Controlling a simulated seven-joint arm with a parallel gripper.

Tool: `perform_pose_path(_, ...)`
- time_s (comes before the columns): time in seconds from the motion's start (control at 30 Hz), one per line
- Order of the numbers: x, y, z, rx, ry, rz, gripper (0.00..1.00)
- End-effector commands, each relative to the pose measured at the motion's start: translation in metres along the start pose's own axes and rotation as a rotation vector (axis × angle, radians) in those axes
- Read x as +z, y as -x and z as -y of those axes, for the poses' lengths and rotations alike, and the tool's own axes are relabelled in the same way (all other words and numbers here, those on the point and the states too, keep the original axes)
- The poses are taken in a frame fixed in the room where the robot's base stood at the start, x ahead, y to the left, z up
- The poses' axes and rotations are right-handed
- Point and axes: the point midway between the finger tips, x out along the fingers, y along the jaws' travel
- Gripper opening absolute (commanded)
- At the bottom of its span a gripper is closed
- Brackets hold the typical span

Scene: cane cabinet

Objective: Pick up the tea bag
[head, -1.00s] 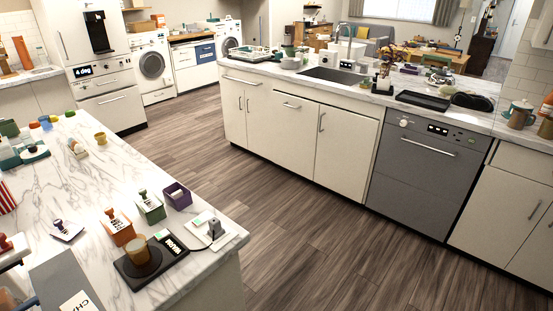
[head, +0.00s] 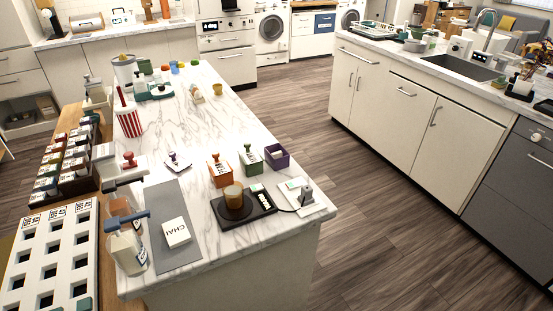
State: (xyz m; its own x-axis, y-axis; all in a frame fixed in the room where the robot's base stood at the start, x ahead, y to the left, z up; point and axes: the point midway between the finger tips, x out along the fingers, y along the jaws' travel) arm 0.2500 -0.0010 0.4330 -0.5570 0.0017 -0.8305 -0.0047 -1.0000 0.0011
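A small white packet printed CHAI (head: 176,232) lies on a grey mat (head: 172,198) near the front of the marble counter. It looks like a tea bag, though its details are too small to be sure. An amber cup (head: 233,196) stands on a black scale-like base (head: 249,214) to its right. My gripper is not in view.
Orange (head: 220,176), green (head: 251,164) and purple (head: 277,157) boxes stand behind the cup. Bottles (head: 127,247) stand left of the mat, and a red-striped cup (head: 130,122) is farther back. A white slotted rack (head: 48,255) is at front left. The counter's middle is mostly clear.

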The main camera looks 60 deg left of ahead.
Motion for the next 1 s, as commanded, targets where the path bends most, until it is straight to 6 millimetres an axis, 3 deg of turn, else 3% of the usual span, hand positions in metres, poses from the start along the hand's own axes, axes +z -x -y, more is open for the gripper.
perform_pose_path(0.13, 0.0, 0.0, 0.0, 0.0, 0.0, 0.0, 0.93)
perform_pose_path(0.8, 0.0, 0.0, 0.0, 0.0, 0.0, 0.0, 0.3)
perform_pose_path(1.0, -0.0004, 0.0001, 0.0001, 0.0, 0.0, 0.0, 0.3)
